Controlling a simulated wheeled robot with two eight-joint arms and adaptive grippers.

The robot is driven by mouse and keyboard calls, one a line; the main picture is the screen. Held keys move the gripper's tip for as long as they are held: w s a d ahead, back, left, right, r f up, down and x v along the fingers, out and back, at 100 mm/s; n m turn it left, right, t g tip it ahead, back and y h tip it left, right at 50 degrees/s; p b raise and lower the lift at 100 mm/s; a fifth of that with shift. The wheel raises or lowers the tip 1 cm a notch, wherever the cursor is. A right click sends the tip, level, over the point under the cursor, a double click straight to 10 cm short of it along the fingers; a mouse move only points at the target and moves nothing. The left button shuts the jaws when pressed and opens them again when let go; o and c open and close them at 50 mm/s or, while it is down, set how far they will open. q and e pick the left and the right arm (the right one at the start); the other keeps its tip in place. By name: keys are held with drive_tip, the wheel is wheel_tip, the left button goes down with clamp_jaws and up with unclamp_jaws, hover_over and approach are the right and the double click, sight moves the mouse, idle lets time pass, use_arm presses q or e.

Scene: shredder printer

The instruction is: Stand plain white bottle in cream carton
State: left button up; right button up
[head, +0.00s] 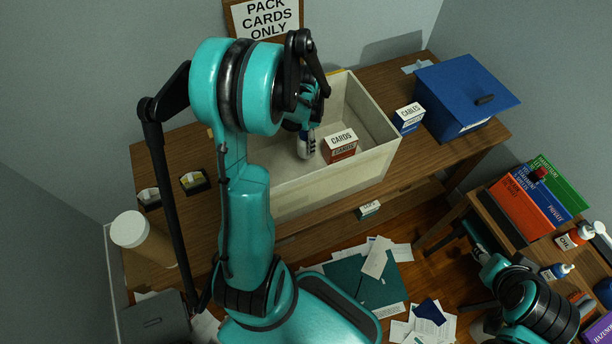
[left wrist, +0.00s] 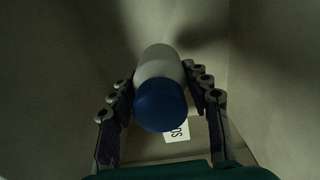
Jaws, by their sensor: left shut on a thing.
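The cream carton (head: 377,165) stands open on the wooden desk. My left gripper (head: 306,138) reaches down into it and is shut on a white bottle with a blue cap. In the left wrist view, the bottle's white body (left wrist: 160,62) and blue cap (left wrist: 161,106) sit between the two fingers (left wrist: 160,92), with the carton walls around. Only a small pale part of the bottle shows in the head view, so I cannot tell whether its base touches the carton floor. My right gripper (head: 478,255) is at the lower right; its fingers are unclear.
A CARDS box (head: 341,147) stands inside the carton, right of my left gripper. A CABLES box (head: 409,117) and a blue box (head: 465,92) are right of the carton. Papers litter the floor.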

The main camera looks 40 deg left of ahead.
use_arm(q)
wheel_tip(320, 180, down, 11)
drive_tip(key=b, duration=0.3)
drive_tip(key=shift+w+r+b, duration=0.1)
drive_tip(key=shift+r+b, duration=0.1)
drive_tip(key=shift+b, duration=0.15)
drive_tip(key=shift+f, duration=0.2)
drive_tip(key=o, duration=1.3)
drive_tip(key=shift+c, duration=0.2)
drive_tip(key=shift+r, duration=0.1)
drive_tip(key=shift+r, duration=0.1)
